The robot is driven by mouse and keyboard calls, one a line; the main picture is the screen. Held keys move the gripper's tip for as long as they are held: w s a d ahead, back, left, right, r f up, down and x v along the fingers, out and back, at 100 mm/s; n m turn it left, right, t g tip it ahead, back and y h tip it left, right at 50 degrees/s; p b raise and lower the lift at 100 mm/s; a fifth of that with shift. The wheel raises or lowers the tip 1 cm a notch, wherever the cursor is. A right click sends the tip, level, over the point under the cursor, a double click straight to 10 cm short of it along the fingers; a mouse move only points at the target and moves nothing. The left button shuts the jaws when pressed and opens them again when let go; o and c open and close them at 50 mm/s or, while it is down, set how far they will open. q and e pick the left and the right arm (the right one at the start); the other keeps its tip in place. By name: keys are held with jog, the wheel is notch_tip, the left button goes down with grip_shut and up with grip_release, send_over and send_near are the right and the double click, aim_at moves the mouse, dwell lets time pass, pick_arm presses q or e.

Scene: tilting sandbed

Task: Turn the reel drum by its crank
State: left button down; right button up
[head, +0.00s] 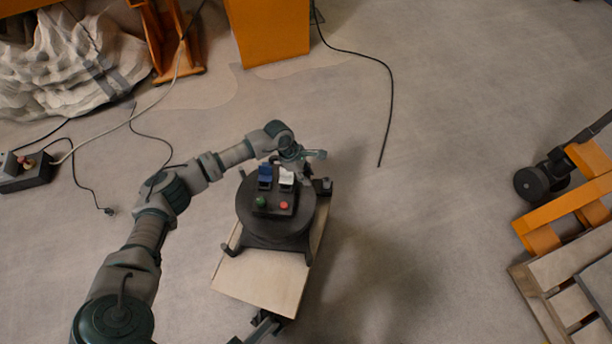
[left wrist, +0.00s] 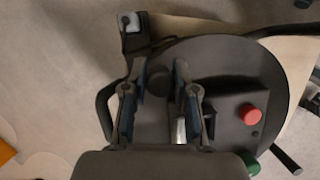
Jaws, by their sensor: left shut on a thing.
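The black round reel drum (head: 243,207) stands on a dark frame with bent legs. On it is a dark box with blue and white switches and green (head: 261,201) and red (head: 284,205) buttons. My left gripper (head: 301,155) is at the drum's far edge. In the left wrist view its fingers (left wrist: 157,100) stand on either side of a dark round knob (left wrist: 157,82), seemingly the crank's; the rest of the crank is hard to make out. A dark jointed part (head: 262,327) at the bottom edge may be my right gripper, cut off and unclear.
The drum's frame stands on a pale board (head: 258,283). A black cable (head: 385,95) lies on the floor beyond. An orange-and-wood pallet (head: 560,235) and a dark wheel (head: 531,184) are at right. A switch box (head: 25,178) is at left. Floor right of the board is clear.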

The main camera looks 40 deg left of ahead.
pick_arm(q)
jog(key=c, duration=0.9)
grip_release()
jog(key=shift+d+r, duration=0.1)
jog(key=shift+d, duration=0.05)
jog(key=shift+a, duration=0.35)
jog(key=shift+a+r, duration=0.1)
jog(key=shift+a, duration=0.1)
jog(key=v, duration=1.1)
jog(key=shift+r, duration=0.15)
jog(key=shift+d, duration=0.1)
